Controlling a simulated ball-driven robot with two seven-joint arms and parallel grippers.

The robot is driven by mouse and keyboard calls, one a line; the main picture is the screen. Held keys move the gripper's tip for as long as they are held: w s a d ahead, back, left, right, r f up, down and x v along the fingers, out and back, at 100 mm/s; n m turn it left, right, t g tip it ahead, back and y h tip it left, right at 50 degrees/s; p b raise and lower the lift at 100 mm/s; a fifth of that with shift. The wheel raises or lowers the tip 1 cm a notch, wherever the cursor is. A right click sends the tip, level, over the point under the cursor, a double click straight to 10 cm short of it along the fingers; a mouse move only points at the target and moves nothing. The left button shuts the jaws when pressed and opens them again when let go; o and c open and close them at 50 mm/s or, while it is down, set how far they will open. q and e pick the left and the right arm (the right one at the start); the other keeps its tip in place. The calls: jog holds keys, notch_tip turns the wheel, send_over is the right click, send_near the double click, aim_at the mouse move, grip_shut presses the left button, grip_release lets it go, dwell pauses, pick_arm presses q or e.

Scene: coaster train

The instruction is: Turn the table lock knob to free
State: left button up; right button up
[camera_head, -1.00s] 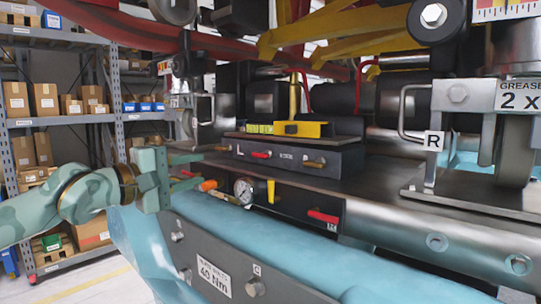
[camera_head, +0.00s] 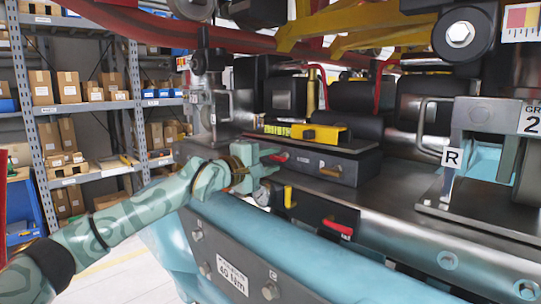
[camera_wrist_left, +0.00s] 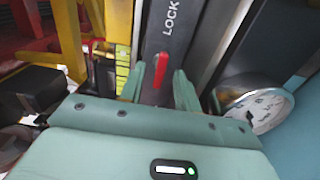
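The lock knob is a red lever on a dark block, under the word LOCK in the left wrist view (camera_wrist_left: 161,70). It also shows as a red lever (camera_head: 280,157) in the head view, on the front face of the dark block (camera_head: 303,163). My left gripper (camera_head: 274,161) is just in front of it, to its left. In the left wrist view the two green fingers (camera_wrist_left: 159,88) stand apart, with the red lever between them. The fingers look open, and I cannot tell whether either touches the lever. My right gripper is not in view.
A brass lever (camera_head: 330,171) is right of the red one on the same block. Below are a yellow lever (camera_head: 288,197), another red lever (camera_head: 338,227) and a round gauge (camera_wrist_left: 262,107). A yellow level (camera_head: 308,133) lies on top. Shelves (camera_head: 85,110) stand at the left.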

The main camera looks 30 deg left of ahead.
pick_arm(q)
jog(key=shift+w, duration=0.2)
grip_shut()
jog(key=shift+f, duration=0.1)
